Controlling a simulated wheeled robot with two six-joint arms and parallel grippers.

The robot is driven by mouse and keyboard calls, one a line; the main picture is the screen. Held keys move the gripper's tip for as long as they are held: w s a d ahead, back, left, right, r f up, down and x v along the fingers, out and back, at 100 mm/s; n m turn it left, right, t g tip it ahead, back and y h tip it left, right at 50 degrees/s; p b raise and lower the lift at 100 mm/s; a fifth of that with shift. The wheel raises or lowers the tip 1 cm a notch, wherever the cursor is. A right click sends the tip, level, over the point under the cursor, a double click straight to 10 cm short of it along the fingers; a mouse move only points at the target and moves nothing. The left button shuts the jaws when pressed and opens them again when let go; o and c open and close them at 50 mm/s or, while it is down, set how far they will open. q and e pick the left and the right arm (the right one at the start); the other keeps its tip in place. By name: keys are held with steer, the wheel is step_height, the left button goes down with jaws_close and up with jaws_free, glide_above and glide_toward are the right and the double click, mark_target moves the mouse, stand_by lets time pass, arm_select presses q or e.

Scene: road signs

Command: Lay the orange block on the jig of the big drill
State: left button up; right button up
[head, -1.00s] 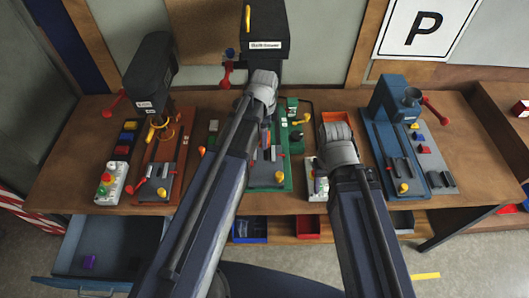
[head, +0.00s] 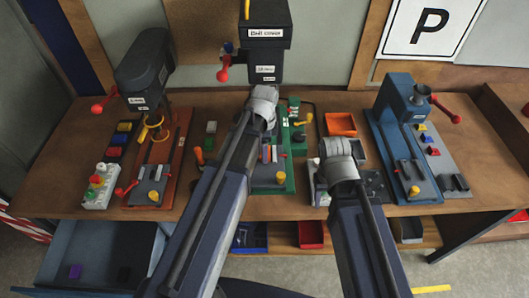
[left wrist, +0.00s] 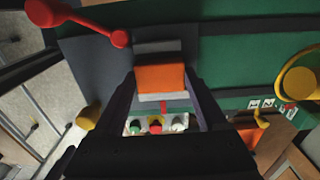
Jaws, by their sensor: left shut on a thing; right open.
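The orange block (left wrist: 160,79) is between the fingers of my left gripper (left wrist: 160,92) in the left wrist view. My left gripper is shut on it, over the grey jig (left wrist: 158,47) on a green base. I cannot tell whether the block touches the jig. In the head view the tall dark drill (head: 265,38) stands at the back middle, and its green base (head: 287,180) is partly behind my left arm. The block is not clear there. My right gripper (head: 338,165) is to the right of the green base; its fingers are mostly hidden by its wrist.
A drill with an orange-brown base (head: 170,150) stands left and a blue machine (head: 396,100) right. A red lever (left wrist: 80,20) and yellow knob (left wrist: 88,115) flank the jig. A button box (head: 98,190) stands at the left front. An orange tray (head: 340,123) lies behind my right wrist.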

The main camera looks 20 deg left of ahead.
arm_select(q)
steer(key=shift+r, duration=0.1)
steer(key=o, duration=1.4)
step_height(320, 180, up, 12)
steer(key=p, duration=1.2)
steer(key=shift+s+d+r+n+y, duration=0.1)
steer(key=shift+s+d+n+y, duration=0.1)
steer(key=shift+s+d+n, duration=1.9)
steer(key=shift+s+d+f+n+y, duration=0.1)
steer(key=shift+s+d+n+y, duration=0.1)
steer(key=shift+s+d+n, duration=1.95)
steer(key=shift+s+d+r+n+y, duration=0.15)
steer(key=shift+s+d+n, duration=1.05)
steer(key=shift+s, duration=1.8)
steer(key=shift+a, duration=0.2)
